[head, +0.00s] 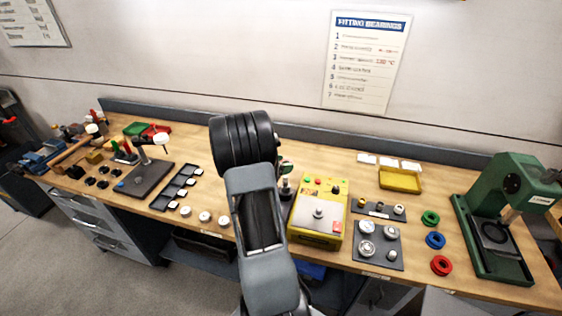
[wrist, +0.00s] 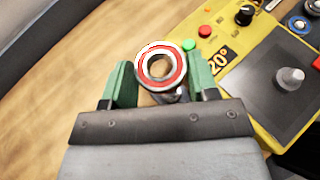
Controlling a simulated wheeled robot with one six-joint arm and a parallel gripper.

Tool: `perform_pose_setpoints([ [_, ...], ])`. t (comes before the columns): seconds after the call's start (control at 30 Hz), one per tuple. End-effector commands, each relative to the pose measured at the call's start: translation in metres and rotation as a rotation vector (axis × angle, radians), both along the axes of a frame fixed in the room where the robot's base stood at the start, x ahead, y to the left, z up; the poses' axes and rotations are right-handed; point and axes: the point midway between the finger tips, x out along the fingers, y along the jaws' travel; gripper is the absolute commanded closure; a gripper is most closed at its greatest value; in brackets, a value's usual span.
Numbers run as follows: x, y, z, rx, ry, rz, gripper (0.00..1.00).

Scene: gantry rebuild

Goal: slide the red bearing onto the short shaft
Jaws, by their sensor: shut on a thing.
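My gripper (wrist: 160,68) is shut on the red bearing (wrist: 181,68) in the wrist view, with a green finger on either side. The bearing has a red ring, a pale metal rim and an open bore facing the camera. A small grey part shows just below the bearing, and I cannot tell what it is. In the head view my arm hides most of the gripper, and the bearing cannot be made out. I cannot say for certain which post is the short shaft. A dark board (head: 130,190) with upright posts stands at the left of the bench.
A yellow heater (head: 332,190) with a grey post on its plate stands right of my arm; it also shows in the wrist view (wrist: 228,50). Further right are a dark plate of metal parts (head: 384,251), coloured rings (head: 435,240) and a green press (head: 505,185). Black trays (head: 163,202) lie left.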

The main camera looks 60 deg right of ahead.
Motion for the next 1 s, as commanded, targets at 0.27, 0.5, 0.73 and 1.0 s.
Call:
perform_pose_setpoints([
  [0.27, 0.000, 0.000, -0.007, -0.001, 0.002, -0.001, 0.77],
  [0.5, 0.000, 0.000, -0.015, -0.001, 0.001, -0.001, 0.77],
  [0.73, 0.000, 0.000, -0.022, -0.001, 0.000, 0.000, 0.77],
  [1.0, 0.000, 0.000, -0.031, -0.002, 0.000, 0.001, 0.77],
])
